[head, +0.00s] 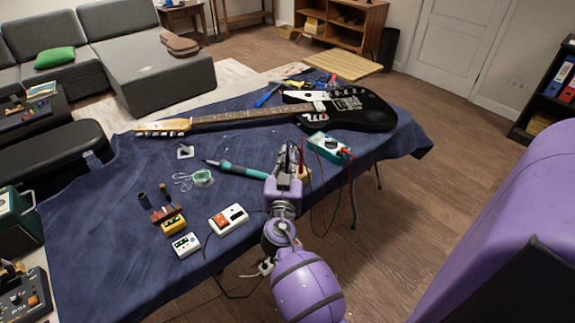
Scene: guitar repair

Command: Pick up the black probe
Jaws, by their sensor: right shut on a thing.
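My right gripper (288,158) is over the front edge of the blue-covered table, its fingers pointing away from me. It is shut on a thin dark thing, which looks like the black probe; the fingers hide most of it. A teal multimeter (328,147) lies just right of the gripper, with red and black leads hanging in loops over the table edge. My left gripper is not in view.
A black electric guitar (345,108) lies across the back of the table (95,225). A teal soldering iron (237,169) and solder spool (202,178) lie left of the gripper. A white-and-red box (228,219) and small pedals (186,245) stand nearer me.

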